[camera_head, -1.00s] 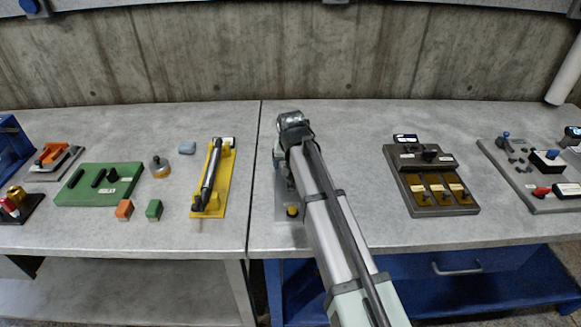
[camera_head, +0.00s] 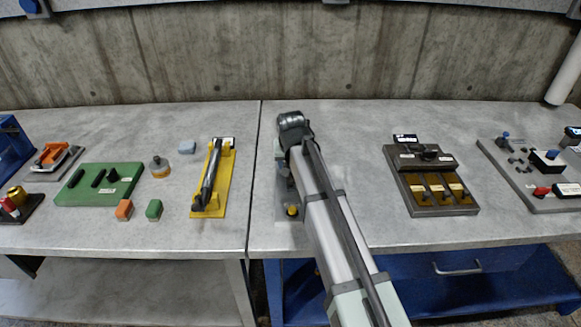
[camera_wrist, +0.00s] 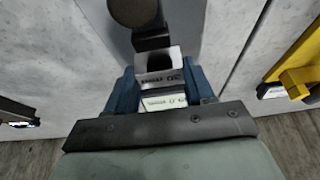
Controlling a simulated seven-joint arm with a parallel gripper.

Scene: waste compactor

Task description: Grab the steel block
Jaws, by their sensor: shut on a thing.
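In the wrist view my gripper (camera_wrist: 161,88) has its blue fingers on either side of a small grey metallic block (camera_wrist: 157,77), which I take to be the steel block. It has a dark opening on top and a printed label on its near face. The fingers are shut on it. A white labelled piece (camera_wrist: 163,102) shows just in front of it, and I cannot tell whether the two are joined.
A grey base plate (camera_head: 283,208) with a yellow knob (camera_head: 292,210) lies under my arm. A yellow fixture (camera_head: 224,180) stands to the left, with a green board (camera_head: 120,193) beyond. A dark stand with brown slots (camera_head: 420,208) is to the right. Bare tabletop (camera_head: 360,200) lies between.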

